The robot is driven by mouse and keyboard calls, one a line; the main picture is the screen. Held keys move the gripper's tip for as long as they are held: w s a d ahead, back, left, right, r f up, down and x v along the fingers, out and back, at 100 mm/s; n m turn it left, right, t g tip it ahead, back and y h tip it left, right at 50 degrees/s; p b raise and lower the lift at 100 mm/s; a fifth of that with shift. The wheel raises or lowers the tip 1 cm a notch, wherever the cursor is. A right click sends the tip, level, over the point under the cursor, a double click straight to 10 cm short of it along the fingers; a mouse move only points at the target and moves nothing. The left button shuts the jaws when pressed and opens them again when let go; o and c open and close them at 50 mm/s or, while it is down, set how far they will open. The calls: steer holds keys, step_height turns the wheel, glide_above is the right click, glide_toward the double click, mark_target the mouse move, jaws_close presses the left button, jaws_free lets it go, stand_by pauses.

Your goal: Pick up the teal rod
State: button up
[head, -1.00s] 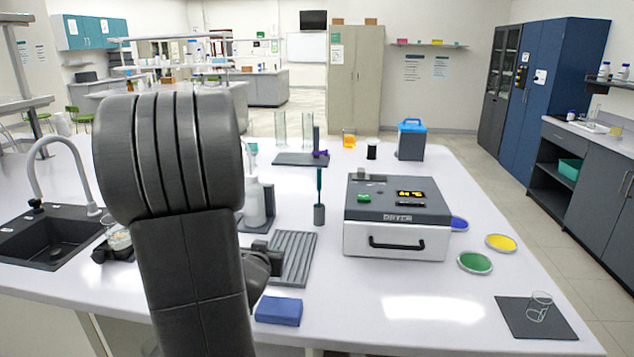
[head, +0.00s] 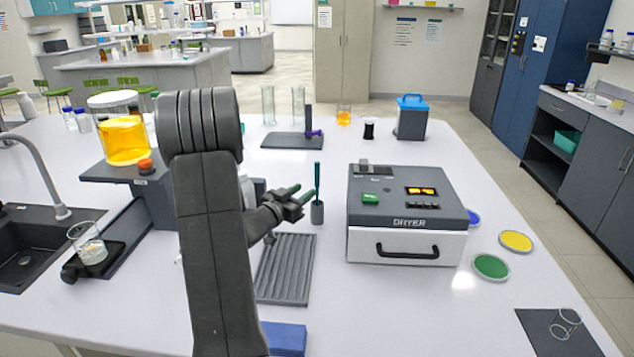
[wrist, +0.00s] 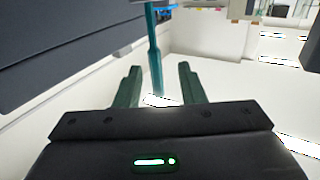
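The teal rod (head: 317,179) stands upright in a small dark grey cup (head: 317,213) on the white bench, left of the dryer. My gripper (head: 306,193) is open and empty, with its green fingers pointing at the rod from the left in the head view. In the wrist view the rod (wrist: 155,62) shows between the two open fingers (wrist: 160,78), slightly left of the middle. It appears just past the fingertips, and I see no contact. The cup is not clear in the wrist view.
The dryer (head: 406,215) stands close on the right. A dark stand with a purple clamp (head: 313,133) is behind the rod. A ribbed grey tray (head: 285,268) lies in front, with a blue block (head: 285,338) nearer. A beaker of yellow liquid (head: 124,140) stands at left.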

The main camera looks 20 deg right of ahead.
mark_target(317, 186)
steer(key=p+x, duration=0.1)
steer(key=x, duration=0.2)
steer(key=p+x, duration=0.1)
steer(key=x, duration=0.2)
steer(key=shift+s+d, duration=0.25)
steer(key=shift+d, duration=0.05)
steer(key=shift+w+d, duration=0.25)
jaws_close()
